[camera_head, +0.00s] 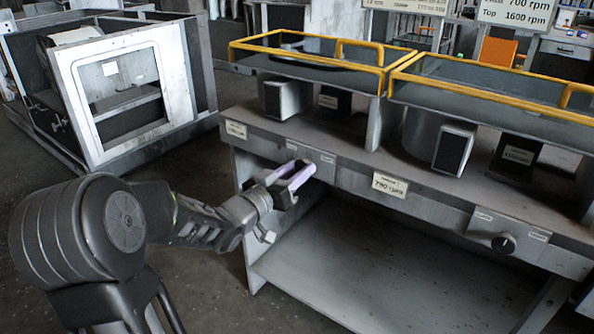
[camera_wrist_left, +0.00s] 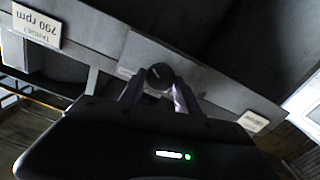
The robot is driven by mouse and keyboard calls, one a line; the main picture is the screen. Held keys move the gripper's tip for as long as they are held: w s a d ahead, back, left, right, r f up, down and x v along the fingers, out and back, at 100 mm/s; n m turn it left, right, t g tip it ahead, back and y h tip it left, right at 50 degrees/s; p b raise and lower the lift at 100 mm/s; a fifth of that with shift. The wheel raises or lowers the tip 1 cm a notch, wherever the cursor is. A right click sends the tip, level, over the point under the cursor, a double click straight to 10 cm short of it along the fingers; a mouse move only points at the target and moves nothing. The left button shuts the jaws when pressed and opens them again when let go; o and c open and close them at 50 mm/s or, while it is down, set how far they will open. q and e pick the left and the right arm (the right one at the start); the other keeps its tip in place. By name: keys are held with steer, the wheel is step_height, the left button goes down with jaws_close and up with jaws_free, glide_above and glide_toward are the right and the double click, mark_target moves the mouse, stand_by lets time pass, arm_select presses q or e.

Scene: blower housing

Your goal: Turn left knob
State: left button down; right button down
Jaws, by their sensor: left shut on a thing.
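The left knob (camera_wrist_left: 160,76) is a round black dial with a light mark on its face. It shows in the left wrist view, between the two fingers of my left gripper (camera_wrist_left: 160,94), which is shut on it. In the head view my left gripper (camera_head: 296,176) reaches the front panel of the left bench, and its lilac fingers hide the left knob there. A second black knob, the right knob (camera_head: 503,243), sits on the panel further right with nothing touching it. My right gripper is not in view.
A "790 rpm" target sign (camera_head: 390,185) hangs on the bench front (camera_head: 345,176), right of my left gripper. Yellow-railed trays (camera_head: 310,58) stand on top. An open metal frame cabinet (camera_head: 118,95) stands at the left. The space under the bench is open above a low shelf (camera_head: 380,275).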

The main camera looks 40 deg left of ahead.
arm_select(q)
steer(key=shift+m+b, duration=3.55)
steer(key=shift+m, duration=0.15)
steer(key=c, duration=0.9)
jaws_free()
